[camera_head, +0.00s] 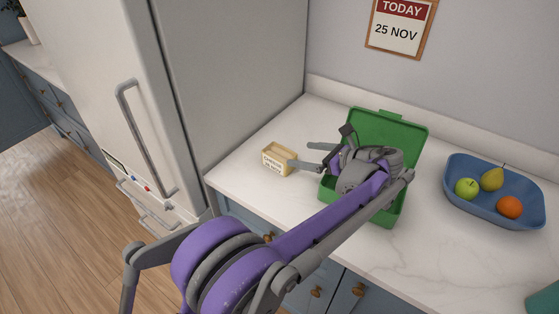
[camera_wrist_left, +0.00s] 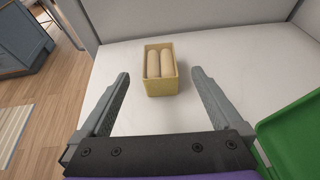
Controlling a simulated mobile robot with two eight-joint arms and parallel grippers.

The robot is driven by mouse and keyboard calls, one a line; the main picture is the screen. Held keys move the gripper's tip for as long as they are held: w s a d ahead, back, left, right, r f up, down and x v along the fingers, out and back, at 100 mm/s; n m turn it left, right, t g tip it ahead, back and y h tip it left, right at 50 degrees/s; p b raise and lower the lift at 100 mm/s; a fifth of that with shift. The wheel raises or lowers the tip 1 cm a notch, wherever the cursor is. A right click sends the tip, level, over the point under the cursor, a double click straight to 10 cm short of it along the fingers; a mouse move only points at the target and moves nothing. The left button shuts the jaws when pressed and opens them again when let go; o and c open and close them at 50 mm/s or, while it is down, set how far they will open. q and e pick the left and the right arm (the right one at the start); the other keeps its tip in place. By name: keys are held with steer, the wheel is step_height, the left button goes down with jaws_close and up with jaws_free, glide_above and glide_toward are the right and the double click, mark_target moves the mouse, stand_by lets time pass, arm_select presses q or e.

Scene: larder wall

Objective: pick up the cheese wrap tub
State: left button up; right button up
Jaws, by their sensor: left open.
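The cheese wrap tub (camera_head: 277,160) is a small pale yellow box with a printed label on its side. It stands upright on the white counter, left of the green box. In the left wrist view the tub (camera_wrist_left: 161,84) shows pale rolls inside and lies just beyond the fingertips, centred between the two fingers. My left gripper (camera_head: 309,156) is open and empty, its fingers pointing at the tub from the right. It also shows in the left wrist view (camera_wrist_left: 159,78). My right gripper is not in view.
An open green lunch box (camera_head: 385,133) stands behind and under my left arm. A blue bowl (camera_head: 495,215) with a green apple, pear and orange is at the right. The fridge (camera_head: 235,85) borders the counter at the left. Counter around the tub is clear.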

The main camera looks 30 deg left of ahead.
mark_target(280, 153)
arm_select(q)
steer(key=x, duration=0.5)
steer(key=shift+s, duration=0.1)
steer(key=x, duration=0.5)
steer(key=shift+a+f, duration=0.1)
steer(key=shift+f, duration=0.2)
steer(key=c, duration=1.5)
steer(key=shift+o, duration=0.2)
steer(key=shift+r, duration=0.1)
